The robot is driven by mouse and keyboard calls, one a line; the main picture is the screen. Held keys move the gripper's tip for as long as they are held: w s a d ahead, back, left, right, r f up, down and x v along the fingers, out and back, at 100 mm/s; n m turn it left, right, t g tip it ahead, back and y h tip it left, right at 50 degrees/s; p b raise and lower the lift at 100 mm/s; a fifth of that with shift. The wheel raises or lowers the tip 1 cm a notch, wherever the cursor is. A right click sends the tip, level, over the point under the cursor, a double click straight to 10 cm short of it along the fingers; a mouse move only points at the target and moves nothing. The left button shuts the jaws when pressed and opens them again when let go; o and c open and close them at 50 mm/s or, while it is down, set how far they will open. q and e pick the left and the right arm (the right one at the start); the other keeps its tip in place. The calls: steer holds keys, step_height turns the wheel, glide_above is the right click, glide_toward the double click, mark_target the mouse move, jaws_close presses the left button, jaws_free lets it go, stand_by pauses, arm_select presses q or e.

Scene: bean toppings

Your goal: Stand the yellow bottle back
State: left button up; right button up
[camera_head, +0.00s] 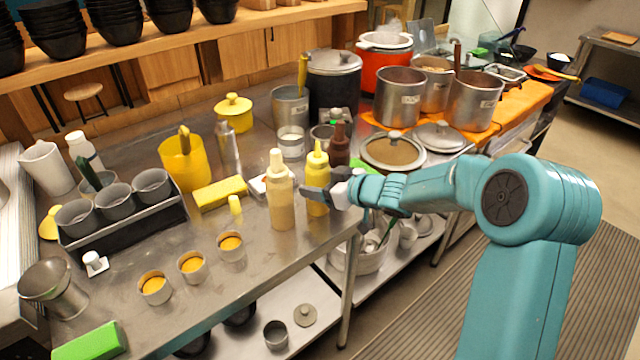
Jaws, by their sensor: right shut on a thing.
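The yellow squeeze bottle (318,166) stands upright near the right edge of the steel table (270,262), its base at or very close to the tabletop. My right gripper (322,196) comes in from the right and is shut on the yellow bottle around its middle. The fingers hide part of the bottle's body. A beige squeeze bottle (280,200) stands just left of it, and a dark brown bottle with a green tip (339,145) stands behind it. My left gripper is not in view.
Several small cups of orange filling, one of them here (231,246), stand at the front of the table. A yellow block (220,193), a yellow pitcher (184,163) and a rack of grey cups (125,222) are to the left. Large pots (398,98) stand behind.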

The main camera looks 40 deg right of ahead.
steer(key=o, duration=0.4)
steer(key=shift+f, duration=0.1)
steer(key=shift+o, duration=0.2)
steer(key=shift+s+d+r, duration=0.1)
steer(key=shift+r, duration=0.2)
steer(key=p+v, duration=0.2)
steer(key=v, duration=0.9)
steer(key=shift+s, duration=0.4)
steer(key=shift+d, duration=0.1)
